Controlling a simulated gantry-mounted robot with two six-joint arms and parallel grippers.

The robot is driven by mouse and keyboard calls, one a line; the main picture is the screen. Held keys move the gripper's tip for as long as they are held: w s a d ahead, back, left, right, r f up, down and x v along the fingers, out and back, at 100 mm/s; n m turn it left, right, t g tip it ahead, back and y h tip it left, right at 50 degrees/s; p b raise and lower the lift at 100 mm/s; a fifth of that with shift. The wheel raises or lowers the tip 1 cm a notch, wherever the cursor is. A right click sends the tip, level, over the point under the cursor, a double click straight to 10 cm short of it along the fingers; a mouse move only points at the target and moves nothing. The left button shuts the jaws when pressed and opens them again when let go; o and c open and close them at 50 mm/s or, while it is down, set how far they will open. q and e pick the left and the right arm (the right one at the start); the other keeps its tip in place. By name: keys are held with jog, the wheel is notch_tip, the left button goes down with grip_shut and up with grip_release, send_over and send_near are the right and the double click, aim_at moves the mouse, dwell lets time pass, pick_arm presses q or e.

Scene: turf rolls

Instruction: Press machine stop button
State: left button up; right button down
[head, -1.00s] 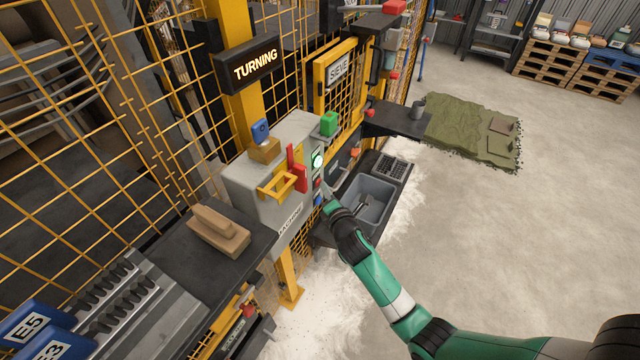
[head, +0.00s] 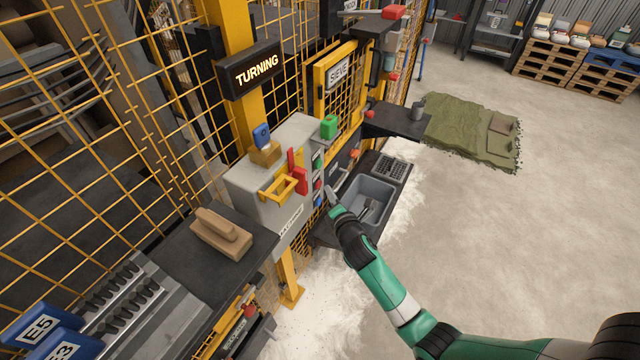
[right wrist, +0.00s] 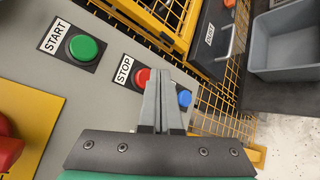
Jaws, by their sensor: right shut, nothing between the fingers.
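The grey machine control box (head: 285,172) stands at the fence with a column of buttons on its right-hand face. In the right wrist view the red button (right wrist: 142,76) has the label STOP beside it. The green button (right wrist: 83,47) labelled START is to its upper left, and a blue button (right wrist: 185,98) is to its lower right. My right gripper (right wrist: 164,76) is shut and empty. Its tips overlap the right edge of the red button in that view; in the head view the gripper (head: 331,192) appears just off the panel. My left gripper is not in view.
A grey bin (head: 368,202) lies right of the panel, below my right arm. Yellow mesh fence stands behind.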

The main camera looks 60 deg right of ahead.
jog(key=s+p, duration=0.3)
jog(key=s, duration=0.2)
jog(key=shift+p, duration=0.3)
jog(key=shift+d, duration=0.1)
dwell(0.8)
